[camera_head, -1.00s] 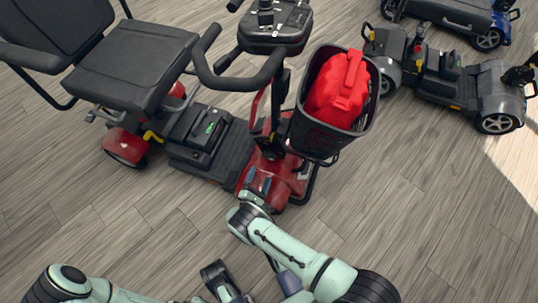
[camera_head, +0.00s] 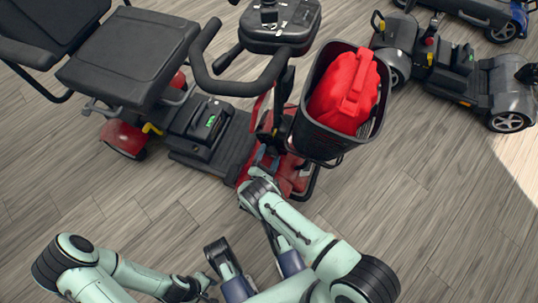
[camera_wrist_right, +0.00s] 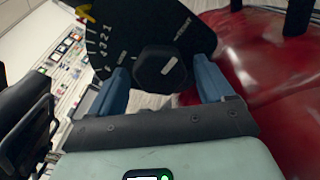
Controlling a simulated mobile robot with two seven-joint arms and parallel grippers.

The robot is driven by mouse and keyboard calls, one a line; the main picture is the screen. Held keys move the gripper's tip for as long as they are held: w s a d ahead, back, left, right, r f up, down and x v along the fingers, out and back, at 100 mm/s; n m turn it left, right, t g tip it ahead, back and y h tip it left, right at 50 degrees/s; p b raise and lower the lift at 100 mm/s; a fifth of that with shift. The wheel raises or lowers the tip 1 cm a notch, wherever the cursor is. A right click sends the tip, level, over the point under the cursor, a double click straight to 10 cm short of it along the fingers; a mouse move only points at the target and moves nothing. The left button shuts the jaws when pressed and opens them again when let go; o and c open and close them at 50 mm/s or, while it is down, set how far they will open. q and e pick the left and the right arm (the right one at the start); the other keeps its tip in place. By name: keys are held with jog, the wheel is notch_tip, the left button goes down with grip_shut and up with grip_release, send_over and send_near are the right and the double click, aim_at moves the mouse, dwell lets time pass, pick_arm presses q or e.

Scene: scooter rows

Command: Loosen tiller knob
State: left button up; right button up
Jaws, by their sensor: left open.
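The red mobility scooter (camera_head: 290,180) stands upright with its tiller (camera_head: 278,105) and handlebars in the upper middle of the head view. In the right wrist view, the black tiller knob (camera_wrist_right: 160,75) sits in front of a dark plate with a printed scale (camera_wrist_right: 115,30). My right gripper (camera_wrist_right: 162,80) has its blue fingers on either side of the knob; whether they touch it is unclear. In the head view, the right arm's end is low at the tiller base, where the knob is hidden. My left gripper (camera_head: 246,245) is open and empty, below the scooter's front.
A black basket (camera_head: 318,142) with a red canister (camera_head: 345,92) hangs at the tiller's front. The scooter's black seat (camera_head: 130,55) is at upper left. Other scooters (camera_head: 455,70) stand at upper right. The wooden floor (camera_head: 440,190) is clear at right.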

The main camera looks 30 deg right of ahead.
jog(key=c, duration=0.9)
jog(key=shift+n, duration=0.5)
jog(key=n, duration=0.4)
jog(key=shift+n, duration=0.3)
jog(key=n, duration=0.4)
jog(key=shift+d+n, duration=0.1)
jog(key=shift+n, duration=0.2)
jog(key=n, duration=0.7)
jog(key=shift+s, duration=0.1)
jog(key=n, duration=0.6)
jog(key=shift+d+r+n, duration=0.1)
jog(key=shift+n, duration=0.3)
